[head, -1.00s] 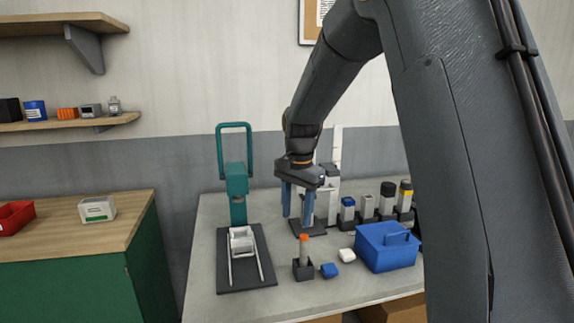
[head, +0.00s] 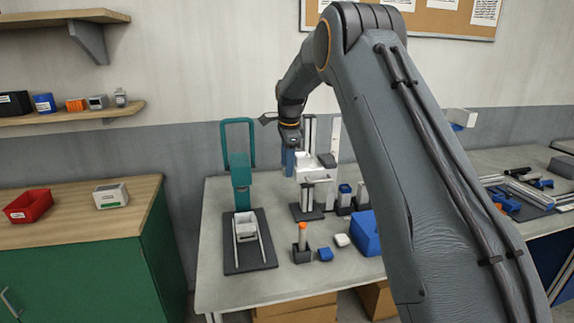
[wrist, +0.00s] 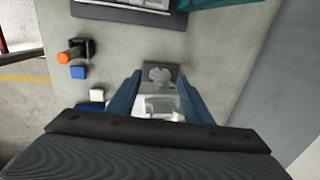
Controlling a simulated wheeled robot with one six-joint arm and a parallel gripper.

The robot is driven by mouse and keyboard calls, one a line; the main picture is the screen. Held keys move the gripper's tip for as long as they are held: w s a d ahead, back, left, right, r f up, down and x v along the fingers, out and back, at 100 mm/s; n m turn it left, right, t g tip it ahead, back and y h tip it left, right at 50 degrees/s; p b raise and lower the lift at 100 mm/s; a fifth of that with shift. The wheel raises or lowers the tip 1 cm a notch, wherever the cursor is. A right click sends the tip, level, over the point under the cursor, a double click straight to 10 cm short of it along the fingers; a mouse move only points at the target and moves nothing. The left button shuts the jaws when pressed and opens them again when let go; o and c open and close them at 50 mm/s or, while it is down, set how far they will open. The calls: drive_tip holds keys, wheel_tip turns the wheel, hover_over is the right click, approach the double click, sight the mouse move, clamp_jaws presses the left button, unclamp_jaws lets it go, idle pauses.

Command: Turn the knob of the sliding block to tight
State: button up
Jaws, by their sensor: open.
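A pale stand (head: 306,212) with upright posts and a dark base stands on the grey bench. A white block (head: 308,167) sits on its column, apparently the sliding block. A small light bar (head: 318,179) shows just below the block; I cannot tell if it is the knob, nor how it is set. My gripper (head: 289,161) is beside the block's left, partly hidden in the head view. In the wrist view my gripper (wrist: 159,82) is open, its two blue fingers apart, with the white block (wrist: 160,105) showing between them. I see no contact.
A teal press (head: 240,170) with a railed dark plate stands to the left. An orange-topped piece (head: 302,236), a blue cap (head: 325,254), a white cap (head: 342,240) and a blue box (head: 366,233) are in front. Bare bench lies along the front edge.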

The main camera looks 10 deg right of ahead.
drive_tip(key=shift+w+f+p, duration=0.2)
drive_tip(key=shift+f+p, duration=0.1)
drive_tip(key=shift+f, duration=0.75)
drive_tip(key=c, duration=1.1)
drive_tip(key=shift+o, duration=0.2)
